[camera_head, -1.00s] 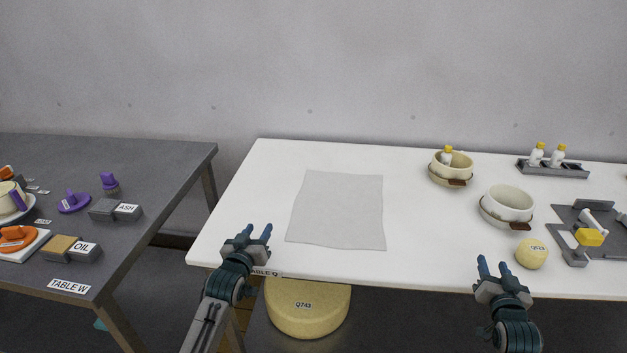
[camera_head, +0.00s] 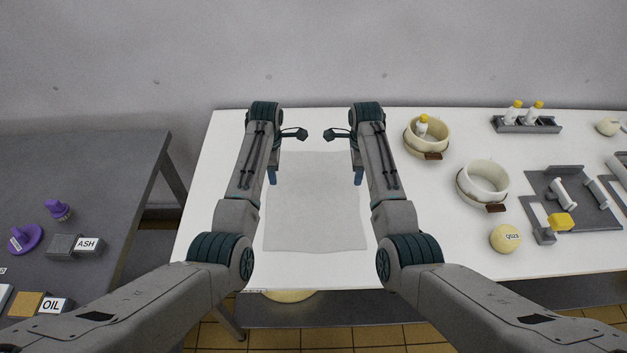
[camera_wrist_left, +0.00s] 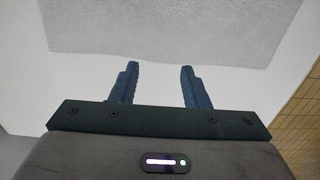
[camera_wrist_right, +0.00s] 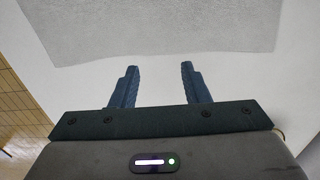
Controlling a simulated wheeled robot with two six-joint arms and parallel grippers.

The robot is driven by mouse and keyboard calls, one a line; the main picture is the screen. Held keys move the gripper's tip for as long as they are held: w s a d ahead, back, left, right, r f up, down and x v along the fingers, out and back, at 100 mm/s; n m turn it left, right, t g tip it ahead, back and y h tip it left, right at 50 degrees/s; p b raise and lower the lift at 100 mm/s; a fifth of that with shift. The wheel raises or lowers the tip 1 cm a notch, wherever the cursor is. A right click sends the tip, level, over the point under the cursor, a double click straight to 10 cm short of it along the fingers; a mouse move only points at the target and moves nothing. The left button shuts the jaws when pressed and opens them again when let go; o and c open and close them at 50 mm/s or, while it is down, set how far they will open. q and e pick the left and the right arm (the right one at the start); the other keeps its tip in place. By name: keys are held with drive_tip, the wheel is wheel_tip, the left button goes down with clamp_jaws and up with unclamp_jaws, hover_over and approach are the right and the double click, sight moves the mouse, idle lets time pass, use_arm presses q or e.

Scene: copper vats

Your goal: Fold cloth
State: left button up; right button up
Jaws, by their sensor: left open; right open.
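The thin light grey cloth (camera_head: 315,210) lies flat and unfolded on the white table (camera_head: 215,190). My arms hide parts of the cloth's sides. In the left wrist view the fingers (camera_wrist_left: 158,66) are apart and empty, with a cloth edge (camera_wrist_left: 190,25) just beyond the tips. The right wrist view shows the same: open, empty fingers (camera_wrist_right: 160,68) and a cloth edge (camera_wrist_right: 150,25). Neither gripper holds the cloth.
Right of the cloth stand two bowls (camera_head: 427,132) (camera_head: 484,180), a yellow round piece (camera_head: 505,238), a bottle rack (camera_head: 527,124) and a grey tray (camera_head: 590,215). A dark table (camera_head: 100,165) with labelled blocks stands left across a gap. The table left of the cloth is clear.

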sight(276, 194)
drive_tip(key=shift+s+f, duration=0.2)
drive_tip(key=shift+f, duration=0.25)
use_arm(q)
wheel_tip(276, 194, down, 7)
drive_tip(key=shift+s+a+f, duration=0.15)
use_arm(e)
wheel_tip(276, 194, down, 6)
drive_tip(key=shift+a+f, duration=0.1)
drive_tip(key=shift+f, duration=0.1)
use_arm(q)
drive_tip(key=shift+f, duration=0.1)
use_arm(e)
drive_tip(key=shift+f, duration=0.1)
use_arm(q)
drive_tip(key=shift+s, duration=0.1)
drive_tip(key=shift+a, duration=0.1)
use_arm(e)
drive_tip(key=shift+s, duration=0.1)
